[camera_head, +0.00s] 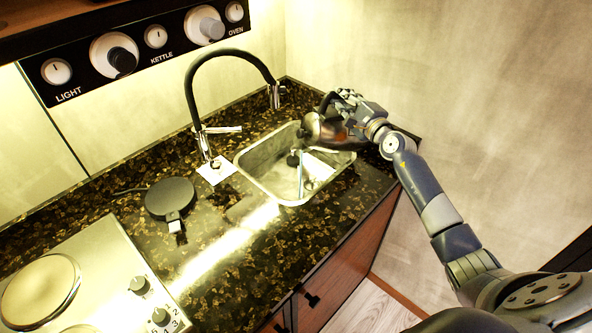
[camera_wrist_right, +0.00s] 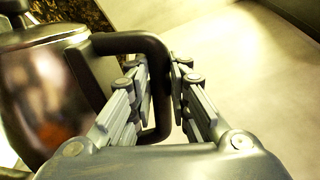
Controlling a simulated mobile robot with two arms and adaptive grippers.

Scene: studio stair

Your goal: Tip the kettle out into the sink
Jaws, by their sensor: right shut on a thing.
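The kettle (camera_head: 322,129) is a dark metallic body at the right end of the sink in the head view, tilted with its spout side toward the basin. The steel sink (camera_head: 262,186) is set in the dark speckled counter. My right gripper (camera_head: 348,104) is at the kettle's handle. In the right wrist view, the fingers of my right gripper (camera_wrist_right: 166,90) are shut around the black kettle handle (camera_wrist_right: 128,42), with the shiny kettle body (camera_wrist_right: 45,88) at the left. I cannot see any water flowing. My left gripper is not in view.
A black tap (camera_head: 226,53) arches behind the sink. The round black kettle base (camera_head: 170,197) sits empty on the counter, left of the sink. A hob (camera_head: 95,262) is at the lower left. A knob panel (camera_head: 150,45) is above; a wall stands at the right.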

